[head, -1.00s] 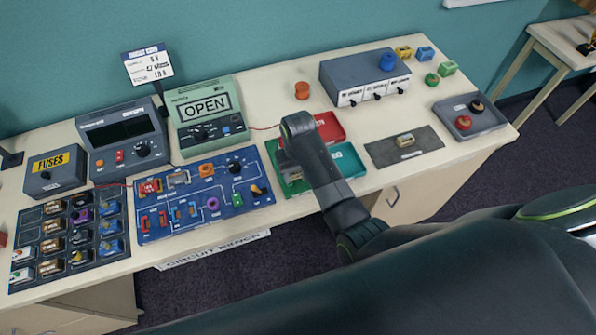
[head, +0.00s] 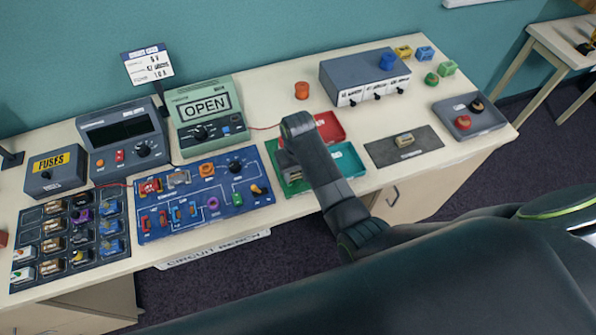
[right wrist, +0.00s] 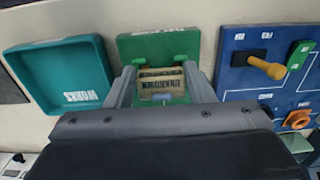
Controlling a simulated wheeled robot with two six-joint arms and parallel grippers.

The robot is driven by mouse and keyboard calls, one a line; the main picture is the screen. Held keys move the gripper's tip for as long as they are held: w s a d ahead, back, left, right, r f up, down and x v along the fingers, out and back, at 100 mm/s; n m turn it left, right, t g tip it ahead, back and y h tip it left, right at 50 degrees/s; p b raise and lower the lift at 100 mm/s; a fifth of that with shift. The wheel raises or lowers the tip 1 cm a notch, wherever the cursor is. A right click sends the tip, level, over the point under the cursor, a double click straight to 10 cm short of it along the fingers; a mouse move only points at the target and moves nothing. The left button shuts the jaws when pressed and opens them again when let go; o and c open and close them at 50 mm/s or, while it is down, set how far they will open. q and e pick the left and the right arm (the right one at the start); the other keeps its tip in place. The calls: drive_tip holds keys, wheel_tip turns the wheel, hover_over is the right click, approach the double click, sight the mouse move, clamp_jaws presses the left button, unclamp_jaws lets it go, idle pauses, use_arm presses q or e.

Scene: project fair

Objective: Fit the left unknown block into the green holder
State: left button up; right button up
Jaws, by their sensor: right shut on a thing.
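My right gripper (right wrist: 160,88) is shut on a tan block (right wrist: 160,76) marked UNKNOWN. The text reads upside down in the right wrist view. The block is at the green holder (right wrist: 158,45), between the fingers. Whether it is seated or just above the holder I cannot tell. In the head view my right arm hides the block and part of the green holder (head: 292,187). A second tan block (head: 404,140) lies on the dark grey mat (head: 428,140) to the right. My left gripper is not in view.
A teal tray (head: 350,163) and a red tray (head: 330,127) adjoin the holder. The blue circuit board (head: 160,227) is close on its left. A grey power box (head: 350,75) stands behind. The tabletop around the orange knob (head: 302,90) is mostly free.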

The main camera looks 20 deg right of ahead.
drive_tip(key=shift+f, duration=0.55)
idle(0.4)
drive_tip(key=o, duration=1.5)
drive_tip(key=shift+o, duration=0.2)
drive_tip(key=shift+r, duration=4)
